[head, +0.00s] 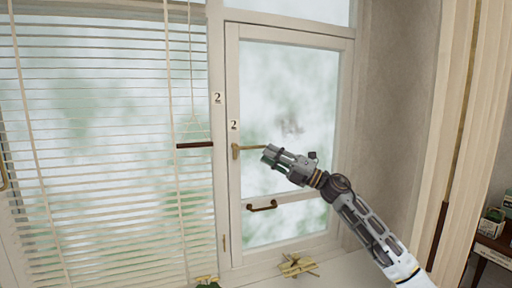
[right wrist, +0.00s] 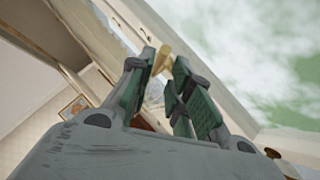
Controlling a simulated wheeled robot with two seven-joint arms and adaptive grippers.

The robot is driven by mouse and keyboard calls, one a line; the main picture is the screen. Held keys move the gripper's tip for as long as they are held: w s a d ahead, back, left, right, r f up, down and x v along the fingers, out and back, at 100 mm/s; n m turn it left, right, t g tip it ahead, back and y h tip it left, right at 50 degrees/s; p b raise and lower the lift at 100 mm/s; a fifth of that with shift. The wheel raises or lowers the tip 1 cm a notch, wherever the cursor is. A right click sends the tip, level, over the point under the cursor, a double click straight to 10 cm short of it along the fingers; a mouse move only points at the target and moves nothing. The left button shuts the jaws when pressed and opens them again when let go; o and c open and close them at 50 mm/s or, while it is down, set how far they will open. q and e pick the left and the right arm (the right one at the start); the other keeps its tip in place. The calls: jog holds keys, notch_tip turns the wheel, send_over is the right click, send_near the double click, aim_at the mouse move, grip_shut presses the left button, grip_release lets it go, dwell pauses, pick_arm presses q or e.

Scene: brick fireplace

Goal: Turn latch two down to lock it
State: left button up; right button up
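Latch two (head: 236,151) is a brass window latch on the left edge of the right window frame, just below a "2" label (head: 234,125). Its lever points right, roughly level. My right gripper (head: 266,154) comes in from the right, with its tips at the lever's free end. In the right wrist view the two fingers (right wrist: 162,68) are apart, and the brass lever end (right wrist: 163,58) shows between or just beyond their tips. I cannot tell whether they touch it. My left gripper is not in view.
A bronze pull handle (head: 262,206) sits lower on the window frame. A blind (head: 100,130) with cords and a dark wooden bar (head: 195,145) hangs to the left. Brass hardware (head: 297,266) is on the sill. A curtain (head: 462,130) and a small table (head: 494,246) are at the right.

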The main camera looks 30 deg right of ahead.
aim_at(256, 147)
jog(key=p+x, duration=0.1)
jog(key=x, duration=0.4)
jog(key=shift+r+p, duration=0.15)
jog(key=shift+p, duration=0.15)
jog(key=shift+w+a+r, duration=0.1)
jog(key=shift+w+a, duration=0.15)
jog(key=shift+w, duration=0.1)
jog(key=shift+c, duration=0.4)
grip_shut()
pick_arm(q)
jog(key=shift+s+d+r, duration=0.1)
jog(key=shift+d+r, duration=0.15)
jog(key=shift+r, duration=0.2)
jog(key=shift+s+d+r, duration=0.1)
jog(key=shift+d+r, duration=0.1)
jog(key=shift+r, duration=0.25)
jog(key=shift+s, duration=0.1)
